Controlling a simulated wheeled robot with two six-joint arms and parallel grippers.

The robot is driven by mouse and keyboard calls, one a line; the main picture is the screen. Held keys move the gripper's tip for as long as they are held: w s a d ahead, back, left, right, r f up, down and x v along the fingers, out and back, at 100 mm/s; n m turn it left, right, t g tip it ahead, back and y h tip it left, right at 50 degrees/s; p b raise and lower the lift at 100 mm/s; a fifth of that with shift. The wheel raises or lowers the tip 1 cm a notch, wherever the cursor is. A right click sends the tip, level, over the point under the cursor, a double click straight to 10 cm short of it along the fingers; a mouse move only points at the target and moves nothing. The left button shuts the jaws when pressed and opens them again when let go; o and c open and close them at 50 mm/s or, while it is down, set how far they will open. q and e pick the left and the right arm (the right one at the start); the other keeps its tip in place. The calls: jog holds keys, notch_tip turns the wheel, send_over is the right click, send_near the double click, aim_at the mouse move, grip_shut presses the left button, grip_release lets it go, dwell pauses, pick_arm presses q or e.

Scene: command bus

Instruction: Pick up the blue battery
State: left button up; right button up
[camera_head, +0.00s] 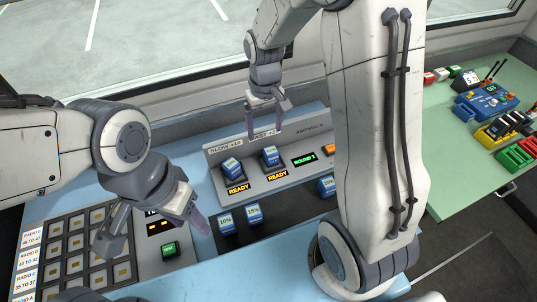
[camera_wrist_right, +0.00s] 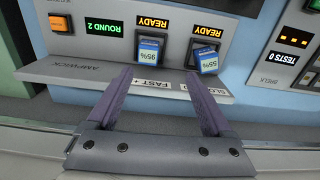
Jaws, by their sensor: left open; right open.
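Several blue batteries with white percentage labels are in view. Two sit in the grey charger (camera_head: 300,170) above "READY" signs: a left one (camera_head: 231,167), reading 55% in the wrist view (camera_wrist_right: 207,61), and a right one (camera_head: 270,156), reading 95% there (camera_wrist_right: 150,50). A 10% battery (camera_head: 226,223), a 15% battery (camera_head: 254,214) and one partly hidden by my right arm (camera_head: 326,187) stand lower on a dark strip. My right gripper (camera_head: 265,134) is open and empty above and behind the charger, its fingers (camera_wrist_right: 160,76) pointing toward the 95% battery. My left gripper (camera_head: 155,230) is open and empty over the left panel.
A keypad panel (camera_head: 88,240) with a green button (camera_head: 169,249) lies under my left gripper. A green table (camera_head: 460,150) at right holds a blue device (camera_head: 488,101) and coloured boxes. A window sill runs behind the charger. My right arm blocks the view right of centre.

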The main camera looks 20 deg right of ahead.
aim_at(271, 150)
jog(key=d+f, duration=0.1)
jog(key=w+d+f, duration=0.1)
jog(key=f, duration=0.1)
jog(key=shift+w+d+m, duration=0.1)
jog(key=shift+w+m, duration=0.05)
jog(key=shift+m, duration=0.15)
notch_tip(271, 150, down, 3)
jog(key=shift+f, duration=0.2)
notch_tip(271, 150, down, 5)
jog(key=shift+r+p, duration=0.15)
jog(key=shift+p, duration=0.5)
jog(key=shift+f, duration=0.55)
grip_shut()
